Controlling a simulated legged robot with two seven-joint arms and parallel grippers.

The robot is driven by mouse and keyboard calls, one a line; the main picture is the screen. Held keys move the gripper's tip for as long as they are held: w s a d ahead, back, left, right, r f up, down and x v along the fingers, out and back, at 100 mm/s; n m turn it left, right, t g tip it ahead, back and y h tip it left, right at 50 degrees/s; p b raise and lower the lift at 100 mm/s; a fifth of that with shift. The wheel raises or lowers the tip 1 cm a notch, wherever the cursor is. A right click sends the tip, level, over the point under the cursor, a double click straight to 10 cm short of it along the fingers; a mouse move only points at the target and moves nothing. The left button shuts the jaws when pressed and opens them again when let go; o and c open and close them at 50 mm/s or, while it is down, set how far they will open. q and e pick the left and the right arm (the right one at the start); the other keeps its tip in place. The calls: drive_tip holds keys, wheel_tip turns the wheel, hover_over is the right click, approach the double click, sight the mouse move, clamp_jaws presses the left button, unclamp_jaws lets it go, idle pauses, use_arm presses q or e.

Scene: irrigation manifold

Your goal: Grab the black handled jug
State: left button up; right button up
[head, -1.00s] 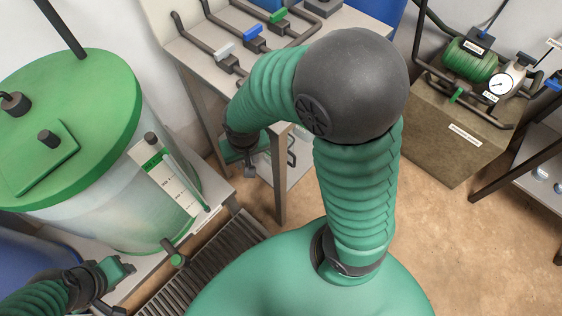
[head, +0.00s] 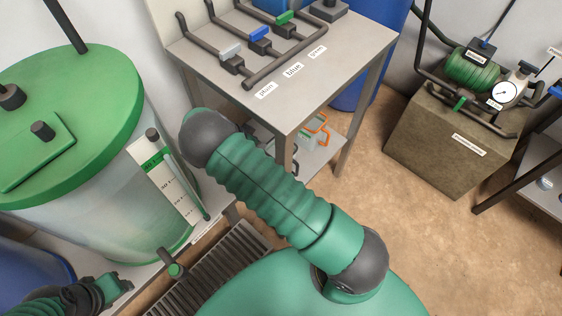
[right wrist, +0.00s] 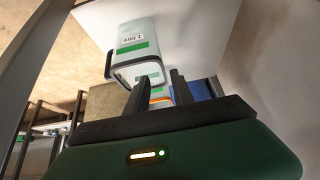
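The black handled jug (right wrist: 137,42) shows in the right wrist view, pale and translucent with a green band and a "1 litre" label. Its black handle (right wrist: 108,66) is at its left side. My right gripper (right wrist: 159,82) is open, its two dark fingers apart and pointing toward the jug's near end; I cannot tell whether they touch it. In the head view, my right gripper is hidden behind my arm, and the black handled jug is mostly hidden on the low shelf. My left gripper (head: 118,289) is at the lower left, its fingers unclear.
An orange-handled container (head: 314,130) stands on the low shelf (head: 322,160) under the bench (head: 345,50) with valve pipes. A green-lidded tank (head: 60,120) is at left. A stone-coloured block (head: 440,150) with pump and gauge is at right. Open floor lies between.

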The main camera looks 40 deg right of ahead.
sight(271, 146)
drive_tip(key=b+x, duration=0.3)
drive_tip(key=x, duration=0.9)
drive_tip(key=shift+w+d+f, duration=0.15)
drive_tip(key=shift+d+f, duration=0.05)
drive_tip(key=shift+f, duration=0.2)
drive_tip(key=shift+d+f, duration=0.15)
drive_tip(key=shift+f, duration=0.05)
use_arm(q)
drive_tip(key=f, duration=0.3)
drive_tip(key=shift+d+f, duration=0.2)
drive_tip(key=shift+d, duration=0.2)
use_arm(e)
drive_tip(key=shift+d, duration=0.15)
use_arm(q)
drive_tip(key=shift+w+a, duration=0.1)
use_arm(e)
drive_tip(key=shift+r, duration=0.1)
clamp_jaws()
